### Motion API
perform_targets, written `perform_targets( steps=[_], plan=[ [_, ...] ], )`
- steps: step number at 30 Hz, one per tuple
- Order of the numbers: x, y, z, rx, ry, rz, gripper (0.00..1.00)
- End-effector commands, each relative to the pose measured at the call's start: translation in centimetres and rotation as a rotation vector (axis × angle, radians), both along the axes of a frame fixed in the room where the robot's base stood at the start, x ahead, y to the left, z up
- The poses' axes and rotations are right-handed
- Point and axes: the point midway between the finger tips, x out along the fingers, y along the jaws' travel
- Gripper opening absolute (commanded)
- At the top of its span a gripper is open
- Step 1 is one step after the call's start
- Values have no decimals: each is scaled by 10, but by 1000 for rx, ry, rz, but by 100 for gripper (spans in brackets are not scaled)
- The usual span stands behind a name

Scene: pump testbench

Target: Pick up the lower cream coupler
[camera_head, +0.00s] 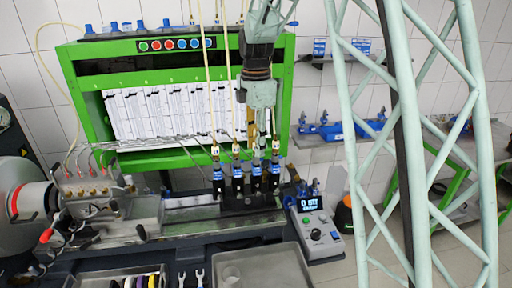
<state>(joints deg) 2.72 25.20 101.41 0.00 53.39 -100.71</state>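Cream hoses (208,85) hang down in front of the green bench and end in small cream couplers. One coupler (215,151) is at the left of the row and another (236,148) is just right of it. They sit at the tops of upright black and blue injectors (218,185). Which one is the lower cream coupler, I cannot tell. My gripper (265,150) points down over the right part of the row, close to the injector tops. Its fingers are small and overlap the hoses and fittings behind, so their opening and any contact are unclear.
The green bench (75,95) with white measuring tubes (160,115) stands behind. A control box (318,230) is right of the injectors. A grey tray (262,268) lies in front. A pale green lattice column (355,150) rises at right. A large grey round drive unit (15,200) is at left.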

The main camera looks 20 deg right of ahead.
Motion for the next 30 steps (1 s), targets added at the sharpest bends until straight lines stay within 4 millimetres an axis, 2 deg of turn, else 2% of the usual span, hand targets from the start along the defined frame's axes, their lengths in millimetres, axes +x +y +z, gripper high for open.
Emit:
perform_targets(
  steps=[7, 15, 30],
  plan=[
    [0, 0, 0, 0, 0, 0, 28],
    [0, 0, 0, 0, 0, 0, 6],
    [1, 0, 3, 0, -1, 0, 6]
  ],
)
